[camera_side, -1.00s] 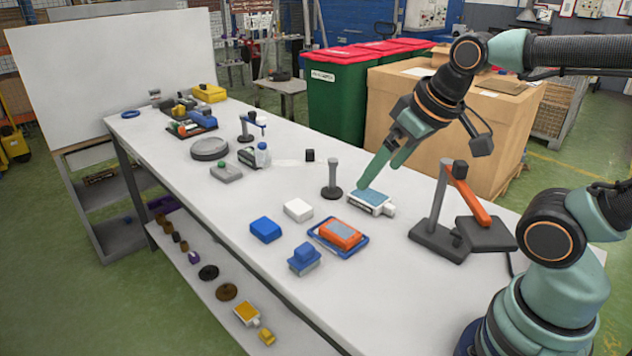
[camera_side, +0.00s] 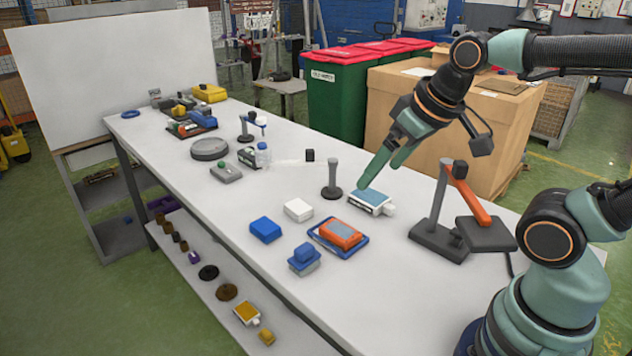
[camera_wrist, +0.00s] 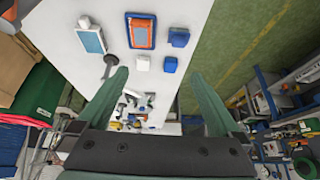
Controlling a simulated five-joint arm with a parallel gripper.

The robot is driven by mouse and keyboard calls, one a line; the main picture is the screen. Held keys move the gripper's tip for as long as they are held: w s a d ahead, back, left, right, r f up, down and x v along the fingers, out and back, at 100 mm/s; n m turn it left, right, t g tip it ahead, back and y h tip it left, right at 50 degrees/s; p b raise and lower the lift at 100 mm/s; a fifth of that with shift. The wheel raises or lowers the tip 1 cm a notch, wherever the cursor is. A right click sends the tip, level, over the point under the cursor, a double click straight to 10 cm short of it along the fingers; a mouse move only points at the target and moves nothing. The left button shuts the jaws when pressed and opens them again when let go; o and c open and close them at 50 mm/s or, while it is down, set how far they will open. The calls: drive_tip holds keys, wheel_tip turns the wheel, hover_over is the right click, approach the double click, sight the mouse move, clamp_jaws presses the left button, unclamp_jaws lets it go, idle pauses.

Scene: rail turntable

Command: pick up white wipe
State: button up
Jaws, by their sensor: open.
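The white wipe (camera_side: 298,210) is a small white block lying flat on the white table, beside a blue block. It also shows in the wrist view (camera_wrist: 143,63), ahead of and between the finger lines. My gripper (camera_side: 379,174) is open and empty, with its fingers pointing down and left above the table, near a white device with a blue top (camera_side: 371,201). The white wipe is to the left of and below the fingers in the side view, apart from them. The wrist view shows both green fingers (camera_wrist: 158,75) spread wide with nothing between them.
A dark post on a round base (camera_side: 332,180) stands between my gripper and the wipe. The blue block (camera_side: 265,229), an orange device on a blue tray (camera_side: 338,236) and a blue-grey block (camera_side: 304,259) lie nearby. A dark stand with an orange arm (camera_side: 438,225) is at right.

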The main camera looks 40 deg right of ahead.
drive_tip(key=shift+w, duration=0.1)
drive_tip(key=w+r+n+g, duration=0.1)
drive_tip(key=w+r+n, duration=0.3)
drive_tip(key=w, duration=0.4)
drive_tip(key=n+g, duration=0.5)
drive_tip(key=n, duration=0.8)
hover_over(297, 206)
drive_tip(key=f, duration=2.3)
drive_tip(key=shift+w+a, duration=0.2)
drive_tip(key=shift+a, duration=0.2)
drive_tip(key=f, duration=0.2)
drive_tip(key=d+f, duration=0.1)
drive_tip(key=f, duration=0.1)
drive_tip(key=shift+s, duration=0.2)
drive_tip(key=shift+f, duration=0.55)
drive_tip(key=c, duration=1.1)
